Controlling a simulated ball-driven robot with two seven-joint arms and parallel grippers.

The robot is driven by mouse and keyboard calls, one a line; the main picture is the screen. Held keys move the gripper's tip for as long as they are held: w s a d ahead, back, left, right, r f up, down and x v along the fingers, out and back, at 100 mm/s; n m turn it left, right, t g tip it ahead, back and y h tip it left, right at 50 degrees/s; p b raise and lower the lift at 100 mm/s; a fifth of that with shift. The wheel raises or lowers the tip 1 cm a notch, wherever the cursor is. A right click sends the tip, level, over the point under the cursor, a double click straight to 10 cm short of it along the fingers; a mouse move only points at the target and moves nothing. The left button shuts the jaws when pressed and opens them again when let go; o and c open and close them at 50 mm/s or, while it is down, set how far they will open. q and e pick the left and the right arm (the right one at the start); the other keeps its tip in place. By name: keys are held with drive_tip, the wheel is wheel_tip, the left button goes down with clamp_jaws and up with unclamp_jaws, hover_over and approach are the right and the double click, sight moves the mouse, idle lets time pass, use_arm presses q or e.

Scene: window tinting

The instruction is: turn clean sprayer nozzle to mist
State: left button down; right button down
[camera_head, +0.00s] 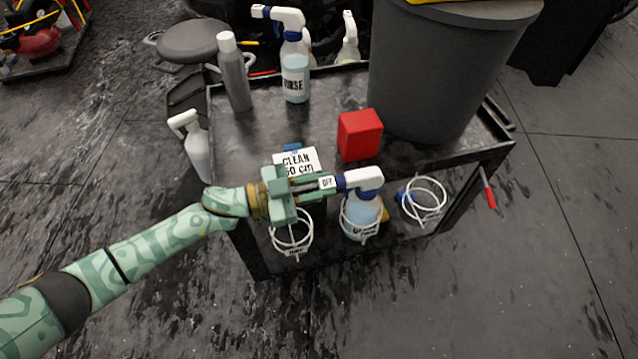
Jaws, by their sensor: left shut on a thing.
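The clean sprayer (362,215) is a bottle with pale blue liquid and a white trigger head (360,178). It sits upright in a white wire ring at the front side of the cart. Its nozzle (327,183) points left and shows the word OFF. My left gripper (326,184) reaches in from the left and is shut on this nozzle. The fingers hide part of the nozzle. The print on the bottle is too small to read surely. My right gripper is not in view.
The black cart (265,135) holds a red box (359,135), a large grey bin (425,70), a grey bottle (234,72) and a RINSE sprayer (295,75). Empty wire rings (423,200) flank the sprayer. Another white sprayer (195,145) hangs left.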

use_arm(q)
drive_tip(key=m+b, duration=0.1)
drive_tip(key=m, duration=1.4)
drive_tip(key=shift+b, duration=0.35)
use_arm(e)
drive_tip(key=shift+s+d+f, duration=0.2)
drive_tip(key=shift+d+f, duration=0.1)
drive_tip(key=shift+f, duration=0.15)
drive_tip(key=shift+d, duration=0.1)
use_arm(q)
drive_tip(key=c, duration=1.2)
unclamp_jaws()
drive_tip(key=shift+c, duration=0.2)
drive_tip(key=shift+a, duration=0.1)
